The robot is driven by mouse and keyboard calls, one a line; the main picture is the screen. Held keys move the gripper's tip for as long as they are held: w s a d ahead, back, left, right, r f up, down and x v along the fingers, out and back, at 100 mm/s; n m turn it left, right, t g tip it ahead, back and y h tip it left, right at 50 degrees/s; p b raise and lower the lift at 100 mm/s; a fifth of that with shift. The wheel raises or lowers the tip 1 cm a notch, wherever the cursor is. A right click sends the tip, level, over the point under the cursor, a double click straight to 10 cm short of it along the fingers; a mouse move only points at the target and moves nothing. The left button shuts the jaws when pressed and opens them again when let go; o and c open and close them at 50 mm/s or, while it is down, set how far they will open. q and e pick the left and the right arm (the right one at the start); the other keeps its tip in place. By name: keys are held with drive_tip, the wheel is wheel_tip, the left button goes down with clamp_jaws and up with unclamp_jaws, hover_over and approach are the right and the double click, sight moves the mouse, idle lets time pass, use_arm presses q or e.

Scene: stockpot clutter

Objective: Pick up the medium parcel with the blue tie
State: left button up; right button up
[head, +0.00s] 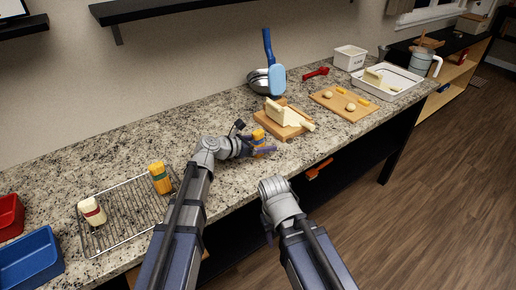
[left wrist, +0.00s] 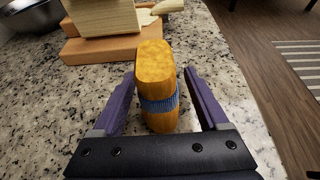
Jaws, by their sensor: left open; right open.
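The golden parcel with the blue tie (left wrist: 157,85) stands upright on the counter in the left wrist view. The blue band runs around its lower middle. My left gripper (left wrist: 158,92) is open, with one purple finger on each side of the parcel and small gaps showing. In the head view the parcel (head: 259,136) is at the front of the counter, partly covered by my left gripper (head: 264,150). My right gripper (head: 320,167) is open and empty, with orange fingers, in front of the counter's front edge.
A wooden board (head: 287,130) with a pale block lies just behind the parcel. A wire rack (head: 125,222) at left holds a yellow parcel (head: 160,178) and a white one with a red tie (head: 92,211). A metal bowl (head: 258,82) stands farther back. Bare counter lies left of the parcel.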

use_arm(q)
drive_tip(key=shift+w+d+f, duration=0.15)
drive_tip(key=shift+w+d, duration=0.1)
clamp_jaws()
idle(0.4)
